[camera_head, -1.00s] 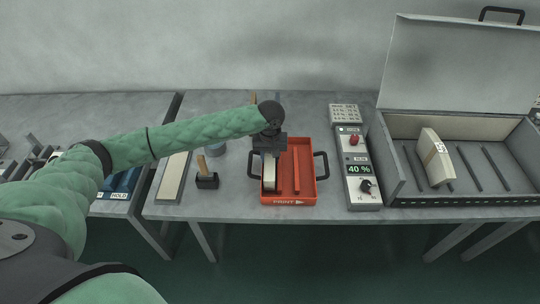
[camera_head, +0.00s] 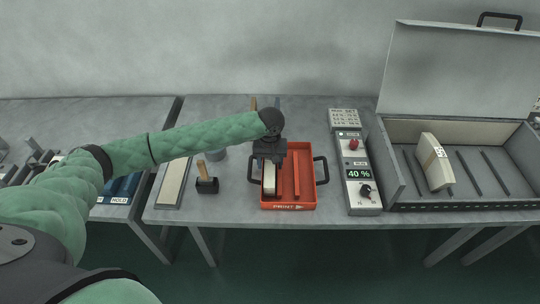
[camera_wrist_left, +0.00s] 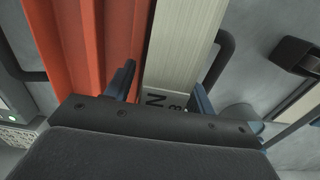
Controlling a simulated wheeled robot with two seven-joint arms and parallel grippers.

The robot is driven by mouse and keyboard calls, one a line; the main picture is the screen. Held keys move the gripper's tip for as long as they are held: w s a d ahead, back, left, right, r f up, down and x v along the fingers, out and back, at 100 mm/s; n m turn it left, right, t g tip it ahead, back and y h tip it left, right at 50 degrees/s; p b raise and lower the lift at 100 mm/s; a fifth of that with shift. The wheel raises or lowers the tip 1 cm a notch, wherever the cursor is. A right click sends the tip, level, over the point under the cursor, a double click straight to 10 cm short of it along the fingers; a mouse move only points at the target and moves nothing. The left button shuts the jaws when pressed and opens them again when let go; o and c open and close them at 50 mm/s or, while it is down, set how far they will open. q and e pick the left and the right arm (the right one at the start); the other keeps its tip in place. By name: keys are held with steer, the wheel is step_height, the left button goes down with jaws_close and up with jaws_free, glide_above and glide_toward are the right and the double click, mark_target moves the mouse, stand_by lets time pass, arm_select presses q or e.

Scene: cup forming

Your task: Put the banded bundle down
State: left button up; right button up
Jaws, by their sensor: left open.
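The bundle (camera_head: 269,180) is a pale, narrow block standing in the left channel of the red tray (camera_head: 288,206), left of the tray's middle divider. In the left wrist view the bundle (camera_wrist_left: 185,40) is a long cream block with dark printed letters near the gripper, beside the red tray wall (camera_wrist_left: 70,40). My left gripper (camera_head: 269,160) is over the back part of the bundle. In the wrist view its open fingers (camera_wrist_left: 163,90) stand on either side of the bundle. Whether a finger touches it is hard to tell. My right gripper is not in view.
A control box (camera_head: 356,170) reading 40 % stands right of the tray. Further right, an open grey case (camera_head: 400,185) holds another banded bundle (camera_head: 436,160) between its dividers. A wooden-handled block (camera_head: 207,184) and a long pale strip (camera_head: 172,180) lie to the left.

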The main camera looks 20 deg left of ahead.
arm_select(q)
steer(key=shift+r, duration=0.4)
step_height(320, 180, up, 10)
steer(key=b, duration=0.4)
steer(key=shift+r, duration=0.6)
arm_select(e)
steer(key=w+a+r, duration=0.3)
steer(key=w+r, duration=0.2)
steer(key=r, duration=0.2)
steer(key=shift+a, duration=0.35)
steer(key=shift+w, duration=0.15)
